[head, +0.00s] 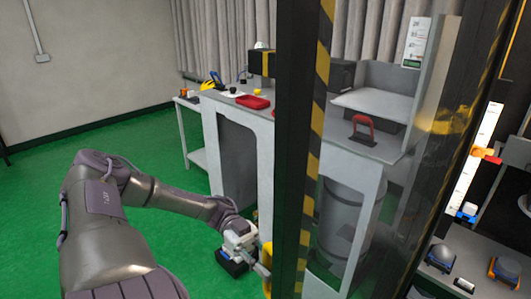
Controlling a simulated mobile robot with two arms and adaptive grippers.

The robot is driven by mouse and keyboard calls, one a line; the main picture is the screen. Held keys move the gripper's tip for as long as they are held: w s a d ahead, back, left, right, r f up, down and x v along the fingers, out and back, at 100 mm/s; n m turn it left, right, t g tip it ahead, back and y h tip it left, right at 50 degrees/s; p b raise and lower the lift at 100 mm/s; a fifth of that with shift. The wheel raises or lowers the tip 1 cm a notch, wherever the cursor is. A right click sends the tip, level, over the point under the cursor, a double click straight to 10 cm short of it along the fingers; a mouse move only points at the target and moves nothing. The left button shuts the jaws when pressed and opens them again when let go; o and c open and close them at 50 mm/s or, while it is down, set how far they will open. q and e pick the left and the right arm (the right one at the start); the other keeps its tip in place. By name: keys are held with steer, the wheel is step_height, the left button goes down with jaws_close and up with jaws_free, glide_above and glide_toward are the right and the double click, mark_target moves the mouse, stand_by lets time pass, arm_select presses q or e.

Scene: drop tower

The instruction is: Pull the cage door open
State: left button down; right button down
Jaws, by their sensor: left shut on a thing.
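The cage door has a dark upright frame (293,150) with yellow-and-black hazard stripes and a see-through panel beside it. It stands in front of me, right of the middle of the head view. A yellow handle (267,262) shows at the left edge of the frame, low down. My left arm reaches in from the left, and my left gripper (258,262) is shut on the handle. The fingertips are small and partly hidden against the handle and frame. My right gripper is not in view.
Behind the door stands a grey workbench (230,108) with a red case (253,102) and other small items. A red-handled item (363,128) shows through the panel. At right, several domed items lie on a shelf beside a white scale (476,165). Green floor at left is open.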

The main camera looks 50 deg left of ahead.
arm_select(q)
steer(key=shift+f, duration=0.2)
steer(key=c, duration=1.1)
jaws_free()
steer(key=shift+r, duration=0.1)
steer(key=shift+o, duration=0.2)
steer(key=a, duration=1.2)
